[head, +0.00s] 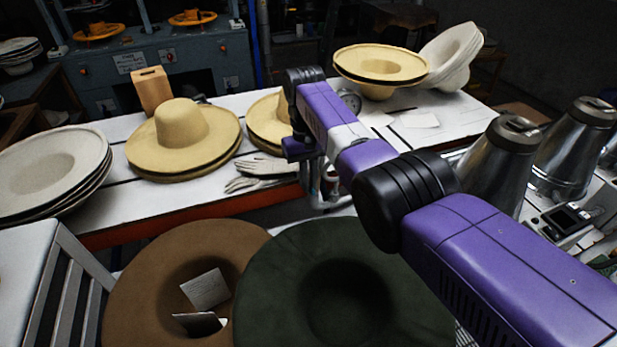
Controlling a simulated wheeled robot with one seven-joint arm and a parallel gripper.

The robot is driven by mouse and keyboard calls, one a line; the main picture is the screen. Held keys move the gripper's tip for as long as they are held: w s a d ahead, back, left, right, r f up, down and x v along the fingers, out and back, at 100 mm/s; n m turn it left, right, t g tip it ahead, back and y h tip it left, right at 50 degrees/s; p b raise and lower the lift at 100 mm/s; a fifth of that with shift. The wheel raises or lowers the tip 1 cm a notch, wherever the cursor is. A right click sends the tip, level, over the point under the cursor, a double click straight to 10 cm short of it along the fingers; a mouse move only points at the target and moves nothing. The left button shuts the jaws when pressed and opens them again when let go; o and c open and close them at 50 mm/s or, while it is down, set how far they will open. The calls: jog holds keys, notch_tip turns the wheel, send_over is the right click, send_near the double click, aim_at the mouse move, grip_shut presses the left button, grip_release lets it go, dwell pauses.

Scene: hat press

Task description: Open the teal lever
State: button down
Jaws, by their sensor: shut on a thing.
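I see no teal lever in the head view. My purple and black arm reaches in from the lower right, bends at a black joint and goes out over the front edge of the white table (215,195). Its far end is near the middle of the picture, right of a pair of pale gloves (262,172). I cannot make out my gripper's fingers there. Grey metal tubing (325,188) shows just below the arm's far end, at the table's front edge. My arm covers part of this area.
Straw hats (180,125) and white hat stacks (50,165) stand on the table. A brown hat (145,285) and a dark green hat (275,290) lie in front. Metal cones (495,165) stand at the right. A slatted grey frame (70,295) is at the lower left.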

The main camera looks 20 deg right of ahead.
jog(key=c, duration=1.5)
grip_release()
jog(key=shift+w+r+b, duration=0.2)
jog(key=shift+r+b, duration=0.1)
jog(key=shift+r, duration=1)
jog(key=shift+w+r+b, duration=0.15)
jog(key=shift+r+b, duration=0.15)
jog(key=shift+r, duration=0.95)
jog(key=shift+w+r+b, duration=0.2)
jog(key=shift+r+b, duration=0.1)
jog(key=shift+r, duration=1)
